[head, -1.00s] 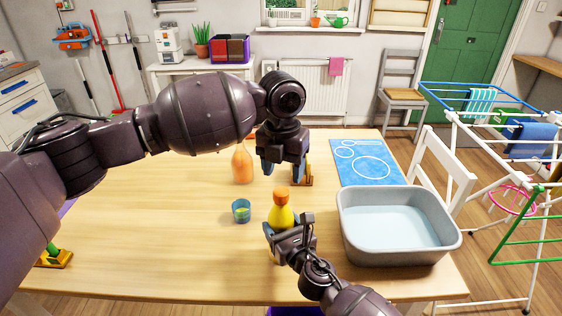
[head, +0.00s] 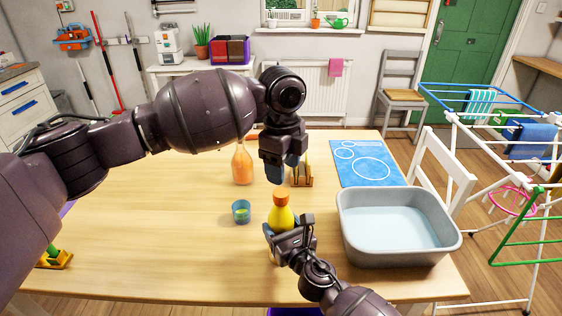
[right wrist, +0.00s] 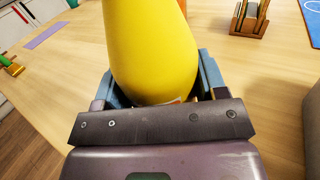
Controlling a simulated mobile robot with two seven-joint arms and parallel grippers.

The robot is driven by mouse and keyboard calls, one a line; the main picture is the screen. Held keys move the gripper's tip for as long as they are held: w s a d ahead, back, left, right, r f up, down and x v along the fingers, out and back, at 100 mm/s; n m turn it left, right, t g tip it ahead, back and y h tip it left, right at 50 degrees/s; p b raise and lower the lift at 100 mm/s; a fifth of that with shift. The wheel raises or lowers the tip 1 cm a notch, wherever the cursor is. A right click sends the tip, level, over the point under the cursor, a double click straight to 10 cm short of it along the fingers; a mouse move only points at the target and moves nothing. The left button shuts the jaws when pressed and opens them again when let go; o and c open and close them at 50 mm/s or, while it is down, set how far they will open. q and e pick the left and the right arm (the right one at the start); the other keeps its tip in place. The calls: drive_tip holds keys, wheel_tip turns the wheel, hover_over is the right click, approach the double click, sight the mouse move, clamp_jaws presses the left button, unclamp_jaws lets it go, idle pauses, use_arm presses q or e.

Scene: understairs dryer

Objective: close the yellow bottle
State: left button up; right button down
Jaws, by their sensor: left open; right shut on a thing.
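The yellow bottle (head: 281,220) stands upright near the front middle of the table with an orange cap (head: 281,199) on top. My right gripper (head: 274,232) is shut on its lower body. In the right wrist view the yellow body (right wrist: 152,50) rises between the fingers (right wrist: 152,88); its top is out of frame. My left gripper (head: 283,172) is open and empty, pointing down above and slightly behind the cap, apart from it in the picture. Whether the cap is fully seated cannot be told.
A wooden rack (head: 303,180) is behind. A grey basin of water (head: 350,240) and a blue mat (head: 345,178) lie to the right. The table's left half (head: 150,215) is mostly clear.

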use_arm(q)
drive_tip(key=n, duration=0.4)
drive_tip(key=shift+r, duration=0.1)
drive_tip(key=n, duration=0.6)
drive_tip(key=shift+r, duration=0.1)
drive_tip(key=n, duration=0.5)
drive_tip(key=shift+r, duration=0.1)
drive_tip(key=n, duration=1)
drive_tip(key=shift+a+r, duration=0.1)
drive_tip(key=n, duration=0.8)
drive_tip(key=shift+a, duration=0.1)
drive_tip(key=n, duration=0.4)
drive_tip(key=shift+n, duration=0.3)
